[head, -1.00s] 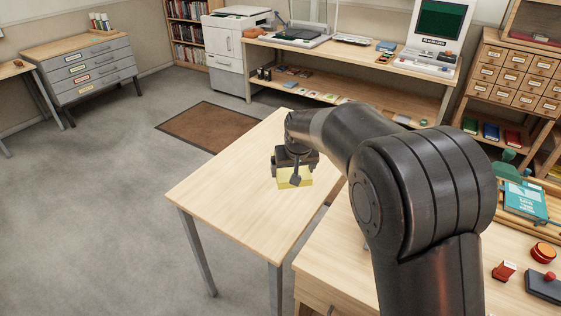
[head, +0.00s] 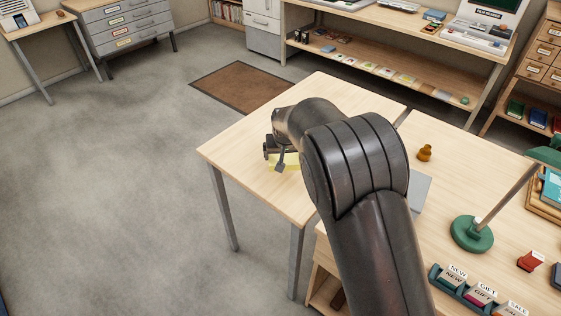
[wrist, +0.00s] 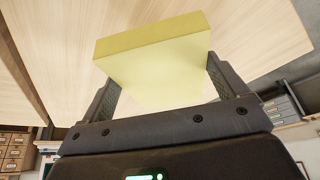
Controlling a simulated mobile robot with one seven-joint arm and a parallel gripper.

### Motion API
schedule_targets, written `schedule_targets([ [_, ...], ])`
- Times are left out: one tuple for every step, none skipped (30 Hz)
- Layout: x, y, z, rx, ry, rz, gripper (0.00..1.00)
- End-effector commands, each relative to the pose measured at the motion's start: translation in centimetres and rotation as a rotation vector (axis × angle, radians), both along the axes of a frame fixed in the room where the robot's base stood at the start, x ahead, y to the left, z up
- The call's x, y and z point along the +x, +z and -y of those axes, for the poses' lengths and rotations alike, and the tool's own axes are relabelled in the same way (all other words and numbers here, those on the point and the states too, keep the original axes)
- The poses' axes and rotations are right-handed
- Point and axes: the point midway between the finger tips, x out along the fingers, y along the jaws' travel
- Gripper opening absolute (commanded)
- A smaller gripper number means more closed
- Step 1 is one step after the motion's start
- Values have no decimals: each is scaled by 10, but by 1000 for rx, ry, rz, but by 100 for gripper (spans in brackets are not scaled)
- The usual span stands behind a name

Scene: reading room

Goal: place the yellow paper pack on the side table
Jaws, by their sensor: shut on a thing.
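The yellow paper pack (wrist: 155,62) is a flat pale-yellow block held between the two fingers of my gripper (wrist: 168,88) in the wrist view. In the head view, only part of the pack (head: 291,161) shows under my gripper (head: 282,165), with my arm hiding the rest. The pack is over the side table (head: 238,150), a light wood top on grey metal legs. I cannot tell whether the pack touches the tabletop. The pale wood top also fills much of the wrist view (wrist: 250,40).
A wooden desk adjoins at right, holding a green lamp (head: 472,233), a small brown object (head: 425,152) and a sign holder (head: 470,290). A brown mat (head: 240,87) lies on the floor behind. The side table's left part is clear.

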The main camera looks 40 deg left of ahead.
Motion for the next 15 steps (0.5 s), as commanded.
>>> schedule_targets([
  [-2, -4, -7, 0, 1, 2, 59],
  [-3, -5, -10, 1, 1, 2, 59],
  [-4, -7, -13, 1, 1, 2, 59],
  [-5, -8, -14, 1, 0, 1, 59],
  [-6, -9, -15, 1, 0, 1, 59],
  [-6, -11, -16, 1, -1, 0, 59],
  [-6, -13, -17, 1, -1, 0, 59],
  [-6, -15, -16, 0, -1, 0, 59],
  [-6, -19, -16, 0, -1, -1, 59],
  [-6, -23, -16, 0, -1, -1, 59],
  [-6, -28, -16, 0, -1, -1, 59],
  [-6, -35, -16, -1, 0, 0, 59],
  [-6, -40, -16, -1, 0, 0, 59],
  [-6, -43, -16, -1, -1, 0, 59],
  [-6, -47, -16, 1, -1, 0, 59],
])
